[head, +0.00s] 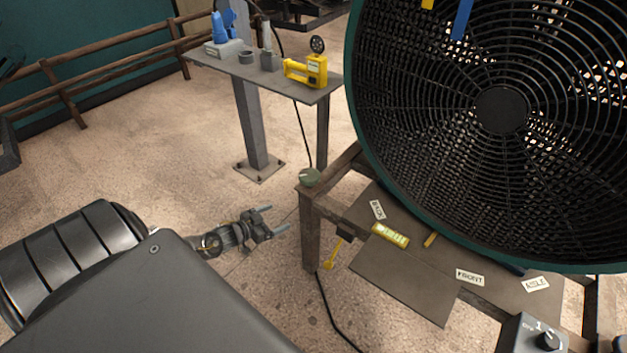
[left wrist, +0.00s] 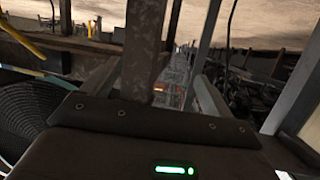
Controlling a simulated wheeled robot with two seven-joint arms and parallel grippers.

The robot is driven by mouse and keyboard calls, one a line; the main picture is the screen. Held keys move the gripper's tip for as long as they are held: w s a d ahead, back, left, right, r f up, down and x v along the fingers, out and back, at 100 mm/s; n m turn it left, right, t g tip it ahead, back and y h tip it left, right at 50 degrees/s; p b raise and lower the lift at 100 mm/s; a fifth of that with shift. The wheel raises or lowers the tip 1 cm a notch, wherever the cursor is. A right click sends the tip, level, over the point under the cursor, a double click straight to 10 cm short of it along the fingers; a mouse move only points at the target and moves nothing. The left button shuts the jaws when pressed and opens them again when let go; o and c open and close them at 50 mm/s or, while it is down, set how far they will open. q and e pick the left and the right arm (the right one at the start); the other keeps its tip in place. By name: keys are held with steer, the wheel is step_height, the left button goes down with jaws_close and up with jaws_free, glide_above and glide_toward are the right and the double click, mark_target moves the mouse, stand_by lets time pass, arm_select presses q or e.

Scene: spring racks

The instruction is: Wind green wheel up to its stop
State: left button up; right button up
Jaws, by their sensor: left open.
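My left gripper (head: 276,219) is open and empty. In the head view it appears left of the post and lower in the picture than the wheel, apart from it, with its two fingers pointing right. I cannot make out the wheel in the left wrist view. My right gripper is not in view.
A large black fan with a green rim (head: 501,110) fills the upper right; it also shows in the left wrist view (left wrist: 35,125). A side table (head: 290,88) holds a yellow device (head: 308,72) and blue items. Open floor lies left.

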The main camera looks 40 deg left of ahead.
mark_target(314, 173)
arm_select(q)
steer(key=w+d+r+m+t+h+b, duration=0.1)
steer(key=w+r+m+h+b, duration=0.3)
steer(key=r, duration=1)
steer(key=w+d, duration=0.1)
steer(key=w, duration=0.2)
steer(key=w+d+h+p, duration=0.1)
steer(key=w+d, duration=0.1)
steer(key=w, duration=0.1)
steer(key=w+d+h+p, duration=0.1)
steer(key=w+d, duration=0.1)
steer(key=w, duration=0.2)
steer(key=shift+d+n, duration=0.2)
steer(key=shift+n, duration=0.2)
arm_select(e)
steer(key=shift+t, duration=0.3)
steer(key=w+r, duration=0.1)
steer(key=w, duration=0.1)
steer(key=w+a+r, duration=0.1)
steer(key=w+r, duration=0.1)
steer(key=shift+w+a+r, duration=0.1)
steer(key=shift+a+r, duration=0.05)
arm_select(q)
steer(key=c, duration=1)
